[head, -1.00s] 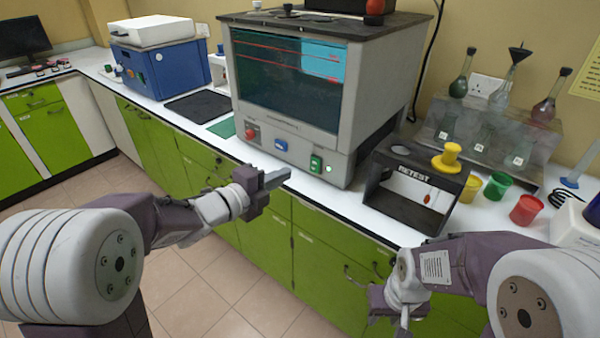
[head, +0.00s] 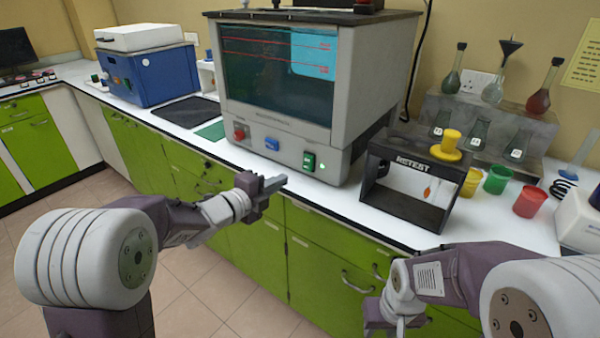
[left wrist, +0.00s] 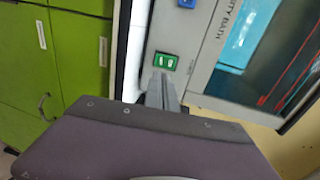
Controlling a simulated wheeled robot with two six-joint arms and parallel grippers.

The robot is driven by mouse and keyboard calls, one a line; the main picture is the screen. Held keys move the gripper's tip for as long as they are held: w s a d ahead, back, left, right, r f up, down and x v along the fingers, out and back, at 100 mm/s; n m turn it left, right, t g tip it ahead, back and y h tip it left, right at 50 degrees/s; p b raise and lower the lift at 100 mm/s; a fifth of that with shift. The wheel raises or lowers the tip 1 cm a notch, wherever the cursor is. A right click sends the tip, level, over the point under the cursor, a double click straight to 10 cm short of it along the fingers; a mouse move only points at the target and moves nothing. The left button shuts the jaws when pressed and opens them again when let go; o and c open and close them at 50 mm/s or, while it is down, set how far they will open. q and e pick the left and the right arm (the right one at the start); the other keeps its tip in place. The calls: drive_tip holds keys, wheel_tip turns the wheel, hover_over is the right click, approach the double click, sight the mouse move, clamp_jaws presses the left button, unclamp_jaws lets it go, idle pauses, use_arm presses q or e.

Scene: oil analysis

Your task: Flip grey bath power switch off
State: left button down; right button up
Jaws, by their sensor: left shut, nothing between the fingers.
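The grey bath (head: 281,80) is a large grey box with a dark window on the counter. Its front panel carries a green rocker switch (head: 309,161) at the lower right, with a lit green dot beside it. The switch also shows in the left wrist view (left wrist: 165,61), just beyond my fingertips. My left gripper (head: 275,183) is shut and empty, in front of the counter edge, below and left of the switch and apart from it in the head view. My right gripper (head: 388,322) is low at the bottom, in front of the cabinets; its fingers are unclear.
A red knob (head: 239,133) and a blue button (head: 272,144) sit left of the switch on the panel. A black RETEST stand (head: 408,205) stands close to the right. Coloured cups (head: 497,180) and flasks are further right. A blue machine (head: 158,75) is at left.

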sight(307, 167)
use_arm(q)
drive_tip(key=x, duration=0.9)
drive_tip(key=shift+w+d, duration=0.2)
